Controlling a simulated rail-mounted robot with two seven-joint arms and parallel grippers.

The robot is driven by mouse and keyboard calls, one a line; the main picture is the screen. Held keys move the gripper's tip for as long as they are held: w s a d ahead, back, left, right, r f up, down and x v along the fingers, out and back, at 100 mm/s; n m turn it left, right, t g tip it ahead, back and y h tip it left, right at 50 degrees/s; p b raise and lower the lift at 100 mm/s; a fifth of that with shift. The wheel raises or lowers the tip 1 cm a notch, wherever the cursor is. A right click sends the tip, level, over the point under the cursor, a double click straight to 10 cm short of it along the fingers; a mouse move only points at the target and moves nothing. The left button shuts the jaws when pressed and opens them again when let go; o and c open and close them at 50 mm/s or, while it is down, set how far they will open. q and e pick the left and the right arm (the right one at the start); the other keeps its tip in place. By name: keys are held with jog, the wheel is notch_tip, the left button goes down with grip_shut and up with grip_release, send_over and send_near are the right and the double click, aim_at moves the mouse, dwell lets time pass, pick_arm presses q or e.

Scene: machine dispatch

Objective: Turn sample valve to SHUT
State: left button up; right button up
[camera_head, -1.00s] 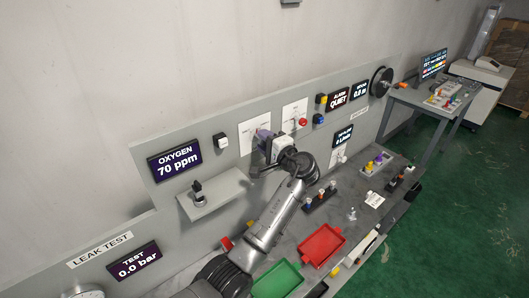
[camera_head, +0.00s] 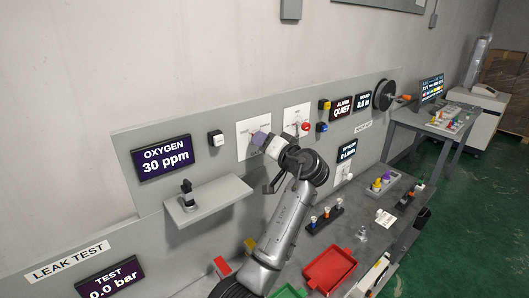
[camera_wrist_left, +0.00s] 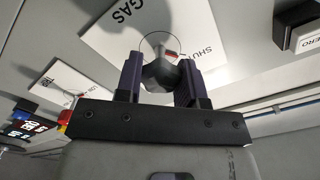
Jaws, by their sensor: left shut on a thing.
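The sample valve is a dark grey faceted knob (camera_wrist_left: 161,73) on a white wall placard (camera_wrist_left: 112,40) in the left wrist view. The placard carries "GAS" and a partly hidden "SHU..." label. A small red mark shows beside the knob, on the side of that label. My left gripper (camera_wrist_left: 160,78) has its purple fingers on either side of the knob, shut on it. In the head view the left gripper (camera_head: 264,141) covers the valve in front of the placard (camera_head: 244,143). My right gripper is not in view.
The oxygen display (camera_head: 163,157) reads 30 ppm. A grey shelf (camera_head: 222,198) with a dark device juts out below the placard. A second placard (camera_head: 297,113) and a red button (camera_head: 305,126) are to the right. A red tray (camera_head: 331,268) lies on the bench.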

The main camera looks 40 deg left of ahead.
pick_arm(q)
jog(key=shift+n+b, duration=0.65)
jog(key=shift+n, duration=0.25)
jog(key=o, duration=0.9)
jog(key=b+v, duration=0.1)
jog(key=v, duration=1.2)
jog(key=shift+d, duration=0.4)
